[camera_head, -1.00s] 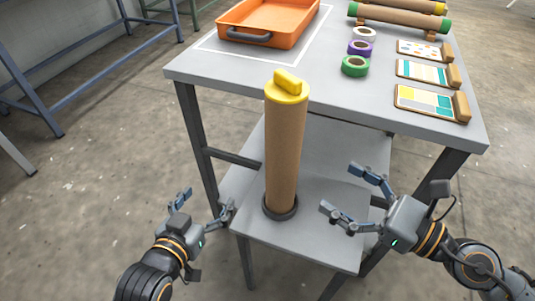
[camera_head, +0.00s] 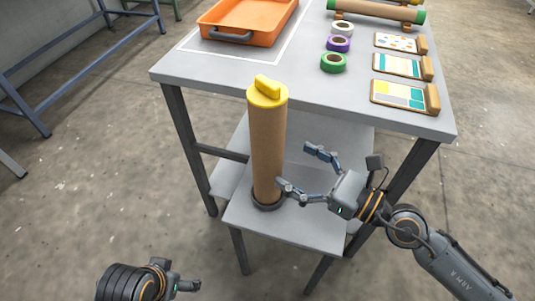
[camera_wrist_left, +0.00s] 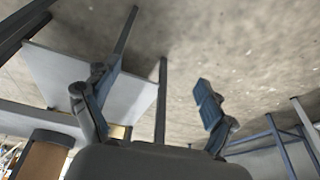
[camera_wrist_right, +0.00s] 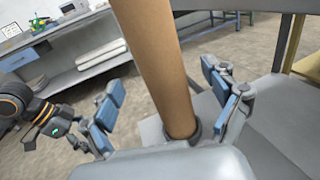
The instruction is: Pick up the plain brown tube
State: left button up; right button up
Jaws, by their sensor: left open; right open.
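The brown tube (camera_head: 268,150) with a yellow cap (camera_head: 267,92) stands upright in a dark ring holder (camera_head: 268,202) on a low grey shelf. My right gripper (camera_head: 296,168) is open just right of the tube, its fingers pointing toward it. In the right wrist view the tube (camera_wrist_right: 158,65) stands between the two open fingers (camera_wrist_right: 168,108), with gaps visible on both sides. My left gripper (camera_wrist_left: 158,92) is open and empty, low and left of the shelf. In the head view its fingers are mostly hidden.
The grey table (camera_head: 300,90) behind the tube holds an orange tray (camera_head: 245,22), several tape rolls, sample boards (camera_head: 404,94) and a lying tube with green ends (camera_head: 375,10). The table's legs and front edge are close to my right arm.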

aim_at(281, 156)
jog(key=shift+x, duration=1.15)
jog(key=shift+w+a+r+p, duration=0.1)
jog(key=shift+a+r+p, duration=0.05)
jog(key=shift+a+p, duration=0.15)
jog(key=x, duration=0.3)
jog(key=shift+w+a+r+p, duration=0.1)
jog(key=shift+a+r+p, duration=0.1)
jog(key=shift+p, duration=0.2)
jog(key=shift+w+a+f, duration=0.1)
jog(key=shift+w+a, duration=0.25)
jog(key=shift+a, duration=0.1)
jog(key=c, duration=1.3)
pick_arm(q)
jog(key=shift+w+f, duration=0.4)
jog(key=shift+w, duration=0.1)
pick_arm(e)
jog(key=shift+c, duration=0.3)
